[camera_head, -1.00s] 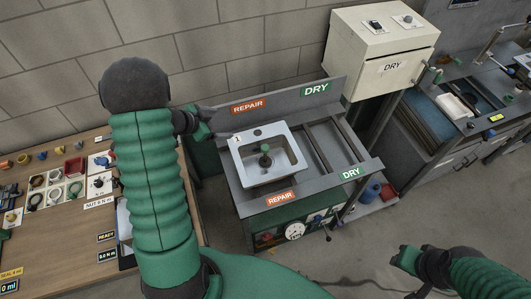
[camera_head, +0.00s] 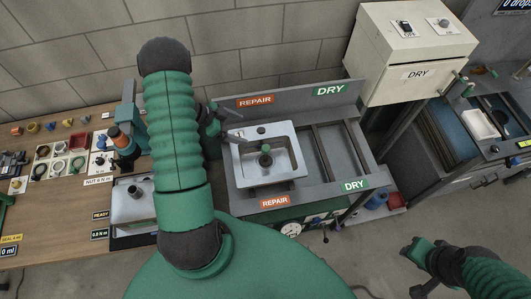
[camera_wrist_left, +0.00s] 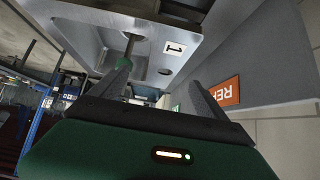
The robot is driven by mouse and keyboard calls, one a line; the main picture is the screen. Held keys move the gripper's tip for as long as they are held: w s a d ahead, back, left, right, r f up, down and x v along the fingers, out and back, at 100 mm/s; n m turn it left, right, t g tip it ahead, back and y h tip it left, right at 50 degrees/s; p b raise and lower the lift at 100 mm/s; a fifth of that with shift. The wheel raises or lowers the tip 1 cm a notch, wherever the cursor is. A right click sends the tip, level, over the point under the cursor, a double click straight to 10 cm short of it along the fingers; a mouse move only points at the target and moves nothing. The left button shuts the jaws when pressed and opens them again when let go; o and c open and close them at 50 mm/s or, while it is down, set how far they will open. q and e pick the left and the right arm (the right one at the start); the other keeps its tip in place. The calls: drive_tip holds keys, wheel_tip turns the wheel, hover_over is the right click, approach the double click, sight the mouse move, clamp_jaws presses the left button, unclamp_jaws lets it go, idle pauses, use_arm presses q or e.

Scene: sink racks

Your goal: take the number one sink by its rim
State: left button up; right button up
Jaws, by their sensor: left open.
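The number one sink (camera_head: 291,146) is a pale metal basin with a square rim, lying in the REPAIR bay of the rack. A dark fitting with a green top stands in its bowl. My left gripper (camera_head: 232,128) is open and empty at the sink's far left corner.
The rack's DRY bay (camera_head: 337,150) beside the sink is empty, with bare rails. A raised back panel (camera_head: 290,98) stands behind. A cream DRY cabinet (camera_head: 415,50) is at the right. A wooden bench (camera_head: 50,225) with small parts and a metal box (camera_head: 130,208) is at the left.

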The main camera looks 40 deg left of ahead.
sight(258, 132)
use_arm(q)
drive_tip(key=x, duration=0.2)
drive_tip(key=p+x, duration=0.1)
drive_tip(key=x, duration=0.2)
drive_tip(key=w+x, duration=0.1)
drive_tip(key=x, duration=0.1)
drive_tip(key=shift+w+a+r, duration=0.1)
drive_tip(key=shift+a+r, duration=0.05)
drive_tip(key=shift+a, duration=0.1)
drive_tip(key=p+x, duration=0.2)
drive_tip(key=x, duration=0.1)
drive_tip(key=shift+d+f, duration=0.15)
drive_tip(key=shift+f, duration=0.05)
drive_tip(key=shift+w+f, duration=0.15)
drive_tip(key=shift+f, duration=0.05)
drive_tip(key=shift+w+d+f, duration=0.1)
drive_tip(key=shift+w+f, duration=0.05)
drive_tip(key=shift+w, duration=0.1)
drive_tip(key=c, duration=0.4)
clamp_jaws()
use_arm(e)
drive_tip(key=r, duration=0.1)
drive_tip(key=w+r, duration=0.1)
drive_tip(key=r, duration=0.1)
drive_tip(key=shift+w+r, duration=0.1)
drive_tip(key=shift+w, duration=0.05)
